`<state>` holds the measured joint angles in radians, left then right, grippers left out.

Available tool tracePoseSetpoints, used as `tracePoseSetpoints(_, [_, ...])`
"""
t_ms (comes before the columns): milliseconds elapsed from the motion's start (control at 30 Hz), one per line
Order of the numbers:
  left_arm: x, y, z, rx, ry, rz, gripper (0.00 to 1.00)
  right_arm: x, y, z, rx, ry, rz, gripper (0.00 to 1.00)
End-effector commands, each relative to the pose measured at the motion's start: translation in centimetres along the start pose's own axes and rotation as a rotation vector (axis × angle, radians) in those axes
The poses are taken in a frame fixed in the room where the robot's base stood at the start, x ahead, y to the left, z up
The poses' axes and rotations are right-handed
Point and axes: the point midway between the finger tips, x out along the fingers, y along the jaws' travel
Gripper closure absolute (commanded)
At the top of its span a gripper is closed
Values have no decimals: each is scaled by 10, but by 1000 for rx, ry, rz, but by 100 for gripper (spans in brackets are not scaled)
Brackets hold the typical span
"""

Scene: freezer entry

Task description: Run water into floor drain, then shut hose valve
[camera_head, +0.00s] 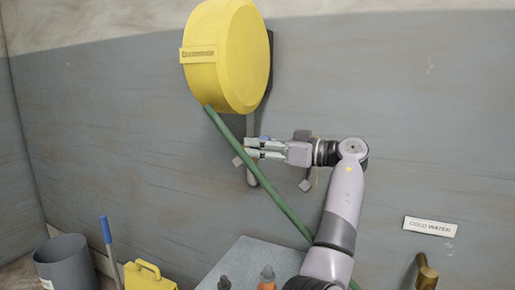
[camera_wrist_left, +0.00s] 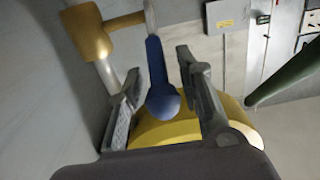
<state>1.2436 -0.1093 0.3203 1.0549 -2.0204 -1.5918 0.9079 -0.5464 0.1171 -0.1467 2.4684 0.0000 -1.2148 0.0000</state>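A yellow hose reel (camera_head: 232,55) hangs on the grey wall. A green hose (camera_head: 270,190) runs from it down to the right, passing behind my arm; its end is not visible. My left gripper (camera_head: 250,149) is at the wall pipe (camera_head: 252,170) below the reel. In the left wrist view, my left gripper (camera_wrist_left: 160,72) is open, with a blue valve lever (camera_wrist_left: 158,75) between its fingers and narrow gaps beside it. A brass valve body (camera_wrist_left: 88,32) is beyond, at upper left. My right gripper and the floor drain are not in view.
A "COLD WATER" sign (camera_head: 430,226) is on the wall at right, above a brass fitting (camera_head: 427,277). A grey bin (camera_head: 66,265), a blue-handled stick (camera_head: 106,235) and a yellow object (camera_head: 148,276) stand at lower left. A grey surface (camera_head: 240,258) with small bottle-like items lies below the hose.

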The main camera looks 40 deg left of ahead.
Motion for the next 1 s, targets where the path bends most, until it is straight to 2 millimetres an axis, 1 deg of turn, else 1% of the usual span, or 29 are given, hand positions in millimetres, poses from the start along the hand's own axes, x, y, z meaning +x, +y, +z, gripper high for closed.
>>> tracePoseSetpoints(100, [5,0,0,-1,1,0,67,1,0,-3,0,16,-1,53])
tracePoseSetpoints(367, [6,0,0,0,0,0,67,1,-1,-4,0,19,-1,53])
tracePoseSetpoints(833, [5,0,0,-1,0,0,99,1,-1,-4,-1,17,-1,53])
tracePoseSetpoints(867, [5,0,0,-1,0,0,100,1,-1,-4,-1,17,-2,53])
tracePoseSetpoints(1000, [5,0,0,-1,0,0,100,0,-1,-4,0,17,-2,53])
